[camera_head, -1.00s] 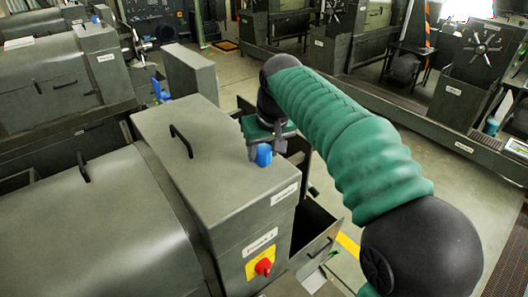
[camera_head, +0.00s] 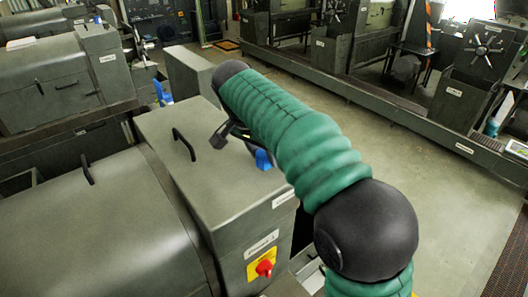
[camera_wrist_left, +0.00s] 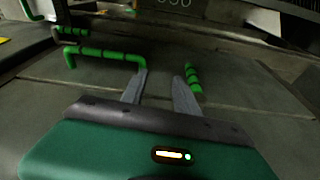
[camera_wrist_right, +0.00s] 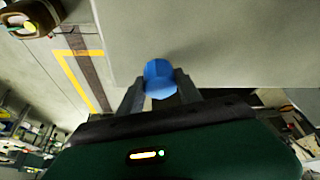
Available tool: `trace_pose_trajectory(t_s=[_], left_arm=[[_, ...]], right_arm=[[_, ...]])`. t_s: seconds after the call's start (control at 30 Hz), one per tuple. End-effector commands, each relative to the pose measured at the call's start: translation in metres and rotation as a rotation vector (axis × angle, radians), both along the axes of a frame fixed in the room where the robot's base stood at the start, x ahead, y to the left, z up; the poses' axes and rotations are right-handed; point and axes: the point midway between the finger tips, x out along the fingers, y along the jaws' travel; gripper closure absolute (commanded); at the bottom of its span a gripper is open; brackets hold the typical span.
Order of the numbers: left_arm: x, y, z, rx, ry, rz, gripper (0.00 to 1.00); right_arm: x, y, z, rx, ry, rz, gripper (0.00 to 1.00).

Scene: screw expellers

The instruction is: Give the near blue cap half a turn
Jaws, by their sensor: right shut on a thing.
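The near blue cap (camera_head: 263,159) sits on top of the grey box-shaped housing (camera_head: 215,190), near its right edge. In the right wrist view the cap (camera_wrist_right: 159,76) is between the two fingers of my right gripper (camera_wrist_right: 160,88), which is shut on it. In the head view my right forearm hides most of that gripper and part of the cap; only a dark piece shows left of the cap. My left gripper (camera_wrist_left: 160,78) is open and empty in the left wrist view, above a dark grey surface with green rails. It does not show in the head view.
A black handle (camera_head: 184,145) stands on the housing left of the cap. A red knob on a yellow plate (camera_head: 263,268) is on its front. Another blue cap (camera_head: 97,19) shows on a machine farther back. A green rail (camera_wrist_left: 105,54) is close to my left fingers.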

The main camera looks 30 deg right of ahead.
Motion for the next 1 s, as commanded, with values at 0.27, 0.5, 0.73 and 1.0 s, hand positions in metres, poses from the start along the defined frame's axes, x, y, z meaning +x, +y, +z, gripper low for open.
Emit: trace_pose_trajectory(t_s=[0.27,0.5,0.73,1.0], left_arm=[[0.000,0.000,0.015,0.000,0.000,0.000,0.64],[0.000,0.000,0.028,0.000,0.000,0.000,0.64],[0.000,0.000,0.035,0.000,0.000,0.000,0.64],[0.000,0.000,0.037,0.000,0.000,0.000,0.64]], right_arm=[[0.002,-0.001,0.004,-0.003,-0.005,-0.258,0.99],[0.002,-0.001,0.004,-0.003,-0.006,-0.488,0.99],[0.001,-0.001,0.002,-0.002,-0.006,-0.705,0.99],[0.001,-0.001,0.001,-0.001,-0.006,-0.923,0.99]])
